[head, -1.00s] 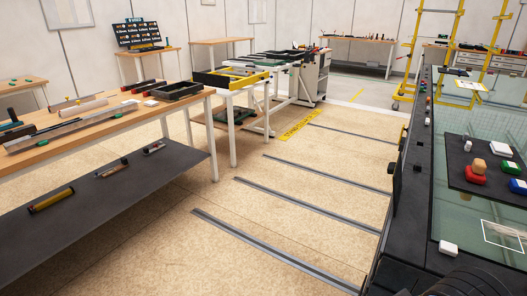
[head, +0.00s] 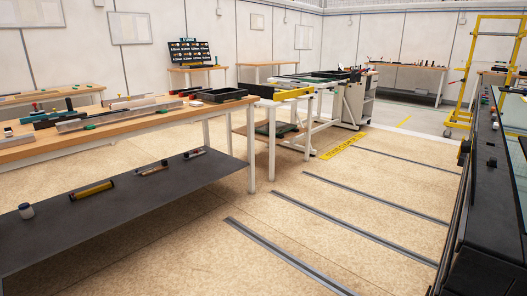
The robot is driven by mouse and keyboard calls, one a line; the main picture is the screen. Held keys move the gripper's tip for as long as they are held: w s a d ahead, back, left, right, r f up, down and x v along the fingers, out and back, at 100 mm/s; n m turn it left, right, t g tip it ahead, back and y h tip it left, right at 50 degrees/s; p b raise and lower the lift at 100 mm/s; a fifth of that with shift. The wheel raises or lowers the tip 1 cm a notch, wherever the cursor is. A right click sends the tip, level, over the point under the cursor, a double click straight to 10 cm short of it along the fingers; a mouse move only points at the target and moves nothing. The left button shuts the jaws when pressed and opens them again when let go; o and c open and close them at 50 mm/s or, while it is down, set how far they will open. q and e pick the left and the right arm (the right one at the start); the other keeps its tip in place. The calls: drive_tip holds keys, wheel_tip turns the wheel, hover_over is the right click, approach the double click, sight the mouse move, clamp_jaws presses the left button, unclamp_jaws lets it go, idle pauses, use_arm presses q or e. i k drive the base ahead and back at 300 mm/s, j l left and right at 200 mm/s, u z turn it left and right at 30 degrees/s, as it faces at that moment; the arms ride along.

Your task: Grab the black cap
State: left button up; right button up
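I cannot make out for certain which thing is the black cap. A small dark knob-like piece (head: 491,162) sits on the black machine edge at the right. Neither of my grippers shows in the head view.
A wooden workbench (head: 150,122) with tools, bars and a black tray (head: 221,95) stands at the left. A yellow-edged cart (head: 280,95) stands beyond it. Open floor (head: 330,215) with metal rails lies between the bench and the black machine (head: 490,220).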

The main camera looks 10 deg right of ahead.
sight(492, 161)
drive_tip(key=i+j, duration=0.25)
drive_tip(key=j, duration=0.2)
drive_tip(key=i+j, duration=0.25)
drive_tip(key=j, duration=0.15)
drive_tip(key=z, duration=0.45)
drive_tip(key=j+z, duration=0.1)
drive_tip(key=z, duration=0.35)
drive_tip(key=j+z, duration=0.1)
drive_tip(key=z, duration=0.35)
drive_tip(key=j+z, duration=0.1)
drive_tip(key=z, duration=0.35)
drive_tip(key=j+z, duration=0.1)
drive_tip(key=z, duration=0.35)
drive_tip(key=i, duration=0.05)
